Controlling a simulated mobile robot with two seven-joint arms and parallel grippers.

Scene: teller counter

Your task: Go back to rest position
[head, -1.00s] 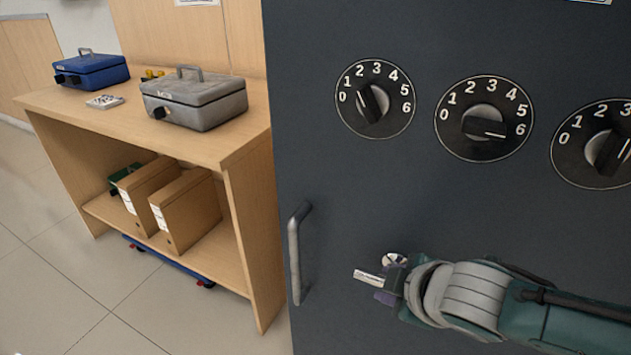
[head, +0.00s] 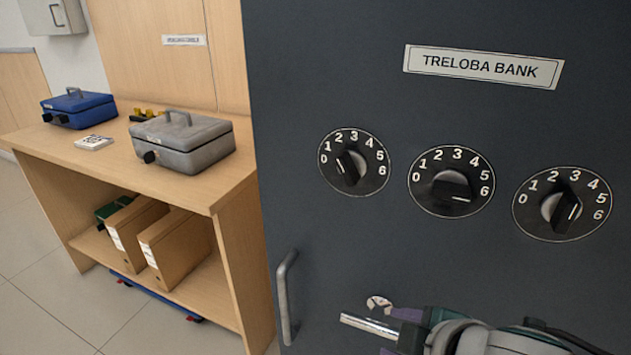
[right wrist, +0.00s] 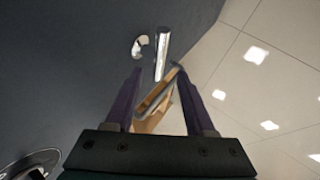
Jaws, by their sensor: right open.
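My right gripper (head: 405,328) comes in from the lower right of the head view, in front of the dark grey safe door (head: 330,90). In the right wrist view its two purple fingers are apart with nothing held between them. A short silver bar (head: 368,325) stands out just left of the fingers, by a small round fitting (head: 378,302). In the right wrist view the silver bar (right wrist: 163,52) and round fitting (right wrist: 141,46) lie ahead of the fingertips. My left gripper is not in view.
Three dials run across the door: left (head: 353,162), middle (head: 451,182), right (head: 562,204). A grey pull handle (head: 287,298) is at its left edge. A wooden counter (head: 60,150) on the left bears a grey cash box (head: 183,142) and a blue one (head: 77,109). Floor shows beyond.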

